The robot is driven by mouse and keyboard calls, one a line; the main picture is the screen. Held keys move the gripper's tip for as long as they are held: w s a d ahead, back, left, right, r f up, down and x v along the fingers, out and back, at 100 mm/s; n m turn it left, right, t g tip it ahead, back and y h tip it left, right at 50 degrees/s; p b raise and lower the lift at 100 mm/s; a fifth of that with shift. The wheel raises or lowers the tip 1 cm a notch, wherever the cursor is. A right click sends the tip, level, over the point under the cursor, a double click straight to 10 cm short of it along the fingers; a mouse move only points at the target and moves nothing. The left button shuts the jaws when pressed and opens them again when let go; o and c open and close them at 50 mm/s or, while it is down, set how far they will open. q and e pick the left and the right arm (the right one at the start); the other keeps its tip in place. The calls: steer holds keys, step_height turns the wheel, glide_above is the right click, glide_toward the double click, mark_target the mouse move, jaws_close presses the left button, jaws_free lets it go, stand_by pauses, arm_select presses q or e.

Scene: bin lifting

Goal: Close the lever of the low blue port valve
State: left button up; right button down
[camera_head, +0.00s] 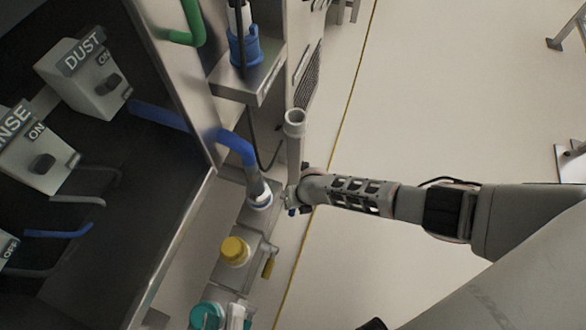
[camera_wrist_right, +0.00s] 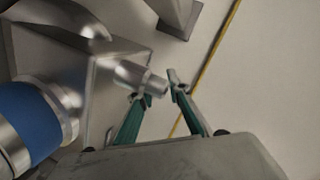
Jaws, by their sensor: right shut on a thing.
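The low blue port valve (camera_head: 258,197) is where the blue hose (camera_head: 238,147) ends in a clear and metal fitting. In the right wrist view its blue collar (camera_wrist_right: 22,122) and metal stub (camera_wrist_right: 140,77) show at left and centre. My right gripper (camera_head: 292,199) is at the stub's right side, with a bit of blue lever showing just below it. In the wrist view the fingers of my right gripper (camera_wrist_right: 160,91) are at the stub's end, shut on the lever, which is mostly hidden. A dark part at the head view's bottom edge may be my left gripper (camera_head: 374,324).
A yellow-capped port (camera_head: 235,250) with a yellow lever (camera_head: 268,267) and a teal-capped port (camera_head: 206,316) stand below the blue one. A grey upright tube (camera_head: 294,125) rises beside my right gripper. A metal shelf (camera_head: 250,83) is above.

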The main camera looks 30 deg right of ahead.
steer(key=shift+s+a+r+g+y+b, duration=0.1)
steer(key=shift+s+a+g+y+b, duration=0.1)
steer(key=shift+g+y, duration=0.35)
steer(key=shift+s+a+g+y+b, duration=0.15)
steer(key=shift+s+g+y, duration=0.05)
steer(key=shift+g+y, duration=0.35)
steer(key=shift+s+a+r+m+g+y, duration=0.15)
steer(key=shift+m+g+y, duration=0.15)
steer(key=shift+g+y, duration=0.15)
steer(key=shift+s, duration=0.1)
steer(key=c, duration=1.9)
jaws_free()
steer(key=shift+r, duration=0.1)
steer(key=shift+w+d+r, duration=0.25)
steer(key=shift+d+r, duration=0.05)
steer(key=shift+r, duration=0.05)
steer(key=v, duration=1.1)
steer(key=shift+s, duration=0.15)
